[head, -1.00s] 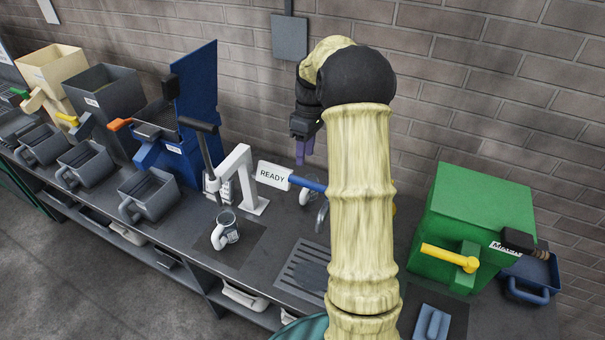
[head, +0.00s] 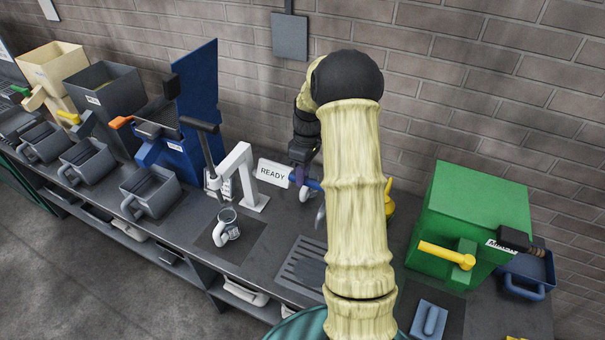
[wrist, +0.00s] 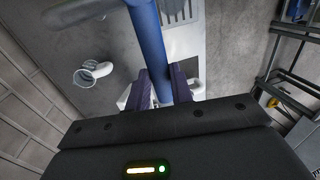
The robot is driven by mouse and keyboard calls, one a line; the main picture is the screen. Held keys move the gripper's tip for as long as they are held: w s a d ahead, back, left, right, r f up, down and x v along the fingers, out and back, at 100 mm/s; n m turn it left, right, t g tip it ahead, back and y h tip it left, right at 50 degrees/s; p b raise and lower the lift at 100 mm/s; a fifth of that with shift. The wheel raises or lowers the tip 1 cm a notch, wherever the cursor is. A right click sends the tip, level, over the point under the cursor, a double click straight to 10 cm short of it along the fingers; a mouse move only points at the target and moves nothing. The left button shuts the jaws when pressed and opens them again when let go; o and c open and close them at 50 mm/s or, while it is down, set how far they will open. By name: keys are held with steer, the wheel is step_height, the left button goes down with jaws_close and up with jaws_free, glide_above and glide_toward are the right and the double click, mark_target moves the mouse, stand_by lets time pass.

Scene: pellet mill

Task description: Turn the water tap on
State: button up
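The tap's blue lever (head: 314,184) shows only in part in the head view, beside the READY sign and left of my arm. A grey curved spout (head: 320,216) shows below it. In the wrist view the blue lever (wrist: 149,42) runs between the two purple fingers of my gripper (wrist: 161,82). The fingers stand apart on either side of it, and I see no clear grip on it.
The READY sign (head: 272,173) is close to my gripper. A metal mug (head: 227,224) stands left of the drain grate (head: 302,262). A green machine (head: 472,215) with a yellow lever stands right. A yellow object (head: 389,199) is behind my arm. The brick wall is close behind.

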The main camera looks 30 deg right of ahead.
jaws_close()
